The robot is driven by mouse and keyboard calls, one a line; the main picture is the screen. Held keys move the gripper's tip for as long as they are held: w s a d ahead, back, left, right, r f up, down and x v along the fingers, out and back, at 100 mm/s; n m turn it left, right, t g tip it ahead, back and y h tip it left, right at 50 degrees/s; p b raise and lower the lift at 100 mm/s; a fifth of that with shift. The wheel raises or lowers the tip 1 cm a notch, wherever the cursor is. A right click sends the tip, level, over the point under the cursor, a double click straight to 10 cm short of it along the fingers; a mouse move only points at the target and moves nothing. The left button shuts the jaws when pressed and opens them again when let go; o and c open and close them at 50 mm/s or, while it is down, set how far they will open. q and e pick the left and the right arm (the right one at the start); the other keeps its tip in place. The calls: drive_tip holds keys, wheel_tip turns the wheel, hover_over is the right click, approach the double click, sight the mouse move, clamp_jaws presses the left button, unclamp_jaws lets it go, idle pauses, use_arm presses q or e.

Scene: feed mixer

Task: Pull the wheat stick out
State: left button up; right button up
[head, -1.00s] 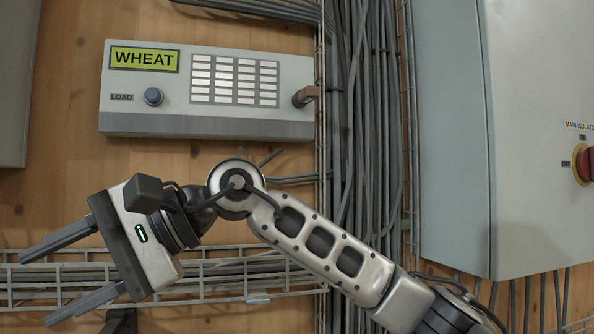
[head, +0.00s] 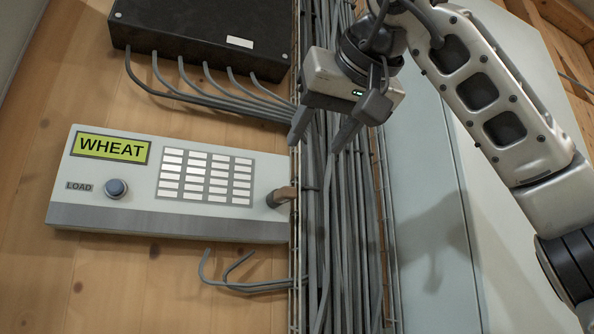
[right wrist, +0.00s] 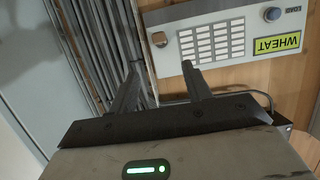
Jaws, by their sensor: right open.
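The WHEAT panel (head: 150,205) is a pale grey box with a yellow-green label and a round blue LOAD button (head: 116,188). The wheat stick (head: 280,197) is a short brown handle at the panel's right end; it also shows in the right wrist view (right wrist: 160,39). My right gripper (head: 315,145) is open and empty, its fingers pointing down, above and slightly right of the stick in the head view. In the right wrist view the open fingers (right wrist: 160,66) straddle the stick's line, apart from it. My left gripper is out of view.
Grey cables (head: 345,230) run vertically in a wire tray just right of the stick. A black box (head: 205,35) with several cables hangs above the panel. A large grey cabinet (head: 430,240) stands at the right. Loose cables hang below the panel.

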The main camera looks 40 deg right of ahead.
sight(286, 189)
drive_tip(key=p+x, duration=0.1)
drive_tip(key=x, duration=1.3)
drive_tip(key=shift+a, duration=0.1)
drive_tip(key=shift+s, duration=0.1)
clamp_jaws()
